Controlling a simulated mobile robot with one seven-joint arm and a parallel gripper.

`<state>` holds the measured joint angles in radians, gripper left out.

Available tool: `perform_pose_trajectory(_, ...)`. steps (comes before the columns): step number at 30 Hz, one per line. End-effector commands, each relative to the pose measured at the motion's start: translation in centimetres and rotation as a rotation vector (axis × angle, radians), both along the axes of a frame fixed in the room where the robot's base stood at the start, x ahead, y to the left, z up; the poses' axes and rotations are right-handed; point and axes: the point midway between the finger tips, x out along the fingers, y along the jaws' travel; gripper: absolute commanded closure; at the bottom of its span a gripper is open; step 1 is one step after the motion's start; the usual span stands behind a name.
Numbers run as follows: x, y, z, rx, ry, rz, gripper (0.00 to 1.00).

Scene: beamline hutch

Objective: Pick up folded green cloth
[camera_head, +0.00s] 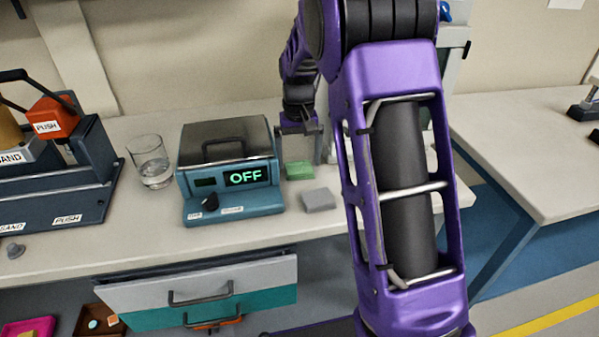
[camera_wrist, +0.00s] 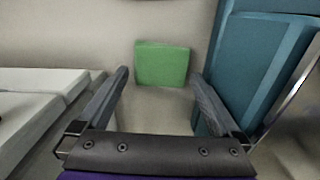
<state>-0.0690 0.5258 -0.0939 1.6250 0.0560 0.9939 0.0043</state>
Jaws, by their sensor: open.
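The folded green cloth (camera_head: 299,171) lies flat on the bench, just right of the teal device with the OFF display. In the wrist view the green cloth (camera_wrist: 162,64) shows as a small green block ahead of my fingertips, roughly centred between them. My gripper (camera_wrist: 160,88) is open and empty, with one finger on each side of the cloth's line. In the head view my gripper (camera_head: 299,128) hangs above and behind the cloth. The cloth is not between the pads as far as I can see.
The teal device (camera_head: 232,205) stands close beside the cloth, near one finger in the wrist view (camera_wrist: 262,65). A grey block (camera_head: 318,200) lies in front of the cloth. A glass (camera_head: 151,165) stands left of the device. An open drawer (camera_head: 200,290) juts out below the bench.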

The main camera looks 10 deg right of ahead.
Motion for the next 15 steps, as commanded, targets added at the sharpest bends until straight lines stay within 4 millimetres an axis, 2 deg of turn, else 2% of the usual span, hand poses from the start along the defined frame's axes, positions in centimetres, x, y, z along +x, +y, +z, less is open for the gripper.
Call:
perform_pose_trajectory(2,-0.03,-0.02,-0.87,0.0,0.002,0.0,0.0)
perform_pose_trajectory(8,0.02,-0.02,-0.87,0.0,-0.001,0.0,0.0)
perform_pose_trajectory(15,0.02,-0.03,-0.85,0.0,-0.001,-0.001,0.41)
